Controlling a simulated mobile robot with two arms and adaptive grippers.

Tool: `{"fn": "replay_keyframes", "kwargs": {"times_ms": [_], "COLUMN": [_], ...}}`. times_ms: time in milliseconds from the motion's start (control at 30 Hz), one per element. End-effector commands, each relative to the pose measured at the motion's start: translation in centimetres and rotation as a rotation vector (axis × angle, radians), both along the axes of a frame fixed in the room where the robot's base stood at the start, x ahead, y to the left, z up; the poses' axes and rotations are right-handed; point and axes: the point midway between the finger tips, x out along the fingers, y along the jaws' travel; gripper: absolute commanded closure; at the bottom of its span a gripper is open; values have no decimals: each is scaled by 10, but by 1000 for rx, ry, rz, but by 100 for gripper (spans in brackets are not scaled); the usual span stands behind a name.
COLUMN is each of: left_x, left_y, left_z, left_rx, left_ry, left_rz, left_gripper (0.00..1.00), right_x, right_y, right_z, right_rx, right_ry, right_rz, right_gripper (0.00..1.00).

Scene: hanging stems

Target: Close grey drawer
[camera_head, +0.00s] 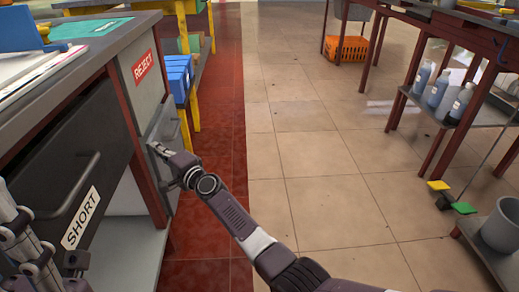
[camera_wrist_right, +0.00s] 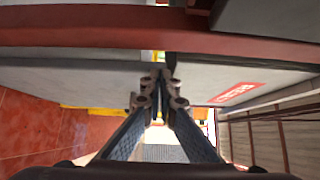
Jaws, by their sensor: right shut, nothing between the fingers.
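A light grey drawer front (camera_head: 166,122) stands beside the red post of the counter on the left in the head view. A grey panel with a red REJECT label (camera_head: 142,67) is just above it. My right gripper (camera_head: 155,147) is shut and empty at this grey front; I cannot tell whether it touches. In the right wrist view, its fingertips (camera_wrist_right: 162,75) are together near a grey surface (camera_wrist_right: 225,78) with the REJECT label. My left gripper (camera_head: 45,250) shows only partly at the lower left edge, and its opening is unclear.
A dark drawer (camera_head: 60,150) labelled SHORT, with a bar handle, is at the left. Blue bins (camera_head: 178,75) stand behind on a yellow-legged rack. A red-framed shelf with bottles (camera_head: 438,88) and a grey bucket (camera_head: 502,225) are at the right. The tiled floor between is clear.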

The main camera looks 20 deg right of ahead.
Motion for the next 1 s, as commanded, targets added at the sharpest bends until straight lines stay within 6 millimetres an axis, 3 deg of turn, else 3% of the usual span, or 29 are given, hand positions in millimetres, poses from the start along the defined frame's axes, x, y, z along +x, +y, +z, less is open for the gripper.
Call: {"fn": "replay_keyframes", "kwargs": {"times_ms": [300,1000], "left_x": [1,-1], "left_y": [-1,0], "left_z": [3,5], "left_rx": [2,1], "left_ry": [-17,-21], "left_rz": [1,1], "left_gripper": [60,60], "right_x": [5,3], "right_y": [16,11], "right_z": [0,1], "right_rx": [-1,1], "right_ry": [0,0], "right_rz": [-1,-2], "right_gripper": [100,100]}}
